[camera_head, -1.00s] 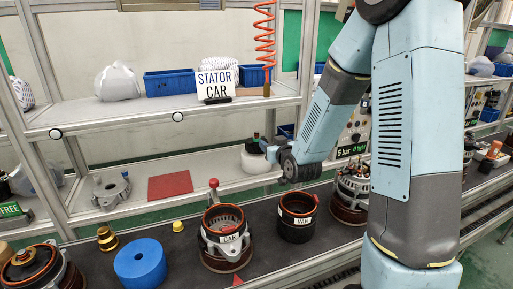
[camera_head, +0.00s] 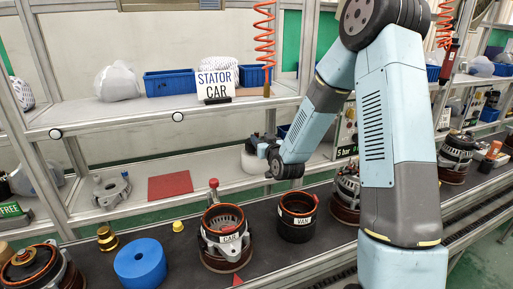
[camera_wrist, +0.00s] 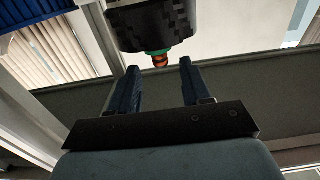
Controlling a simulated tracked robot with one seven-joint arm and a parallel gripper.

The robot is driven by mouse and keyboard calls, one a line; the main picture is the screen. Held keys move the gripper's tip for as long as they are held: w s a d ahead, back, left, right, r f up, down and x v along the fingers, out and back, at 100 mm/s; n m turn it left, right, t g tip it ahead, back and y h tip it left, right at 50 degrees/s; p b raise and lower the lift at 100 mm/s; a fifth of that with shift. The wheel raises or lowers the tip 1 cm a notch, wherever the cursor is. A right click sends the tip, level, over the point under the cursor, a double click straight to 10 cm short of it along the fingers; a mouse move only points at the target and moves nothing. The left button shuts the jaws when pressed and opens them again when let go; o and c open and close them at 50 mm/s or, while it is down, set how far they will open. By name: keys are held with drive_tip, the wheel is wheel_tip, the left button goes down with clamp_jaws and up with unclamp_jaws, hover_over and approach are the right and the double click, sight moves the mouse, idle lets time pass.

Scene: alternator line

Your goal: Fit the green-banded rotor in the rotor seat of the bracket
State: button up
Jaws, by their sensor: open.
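The green-banded rotor (camera_wrist: 152,28) shows at the top of the wrist view as a dark cylinder with a green band and a coppery tip. My gripper (camera_wrist: 159,66) is open, its two fingers apart just short of the rotor, with nothing between them. In the head view my gripper (camera_head: 268,153) is at the lower shelf, beside a white round stand (camera_head: 253,166), and partly hides the dark part there. A grey metal bracket (camera_head: 111,191) lies on the shelf at left. A silver housing labelled CAR (camera_head: 228,246) stands on the belt; I cannot tell which holds the rotor seat.
A dark VAN ring (camera_head: 297,226) stands right of the CAR housing. A red mat (camera_head: 170,186) lies on the shelf. Shelf posts and the upper shelf edge limit room.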

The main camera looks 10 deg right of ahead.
sight(257, 134)
drive_tip(key=x, duration=0.5)
clamp_jaws()
idle(0.4)
idle(0.9)
drive_tip(key=shift+a+r, duration=0.1)
drive_tip(key=shift+r, duration=0.1)
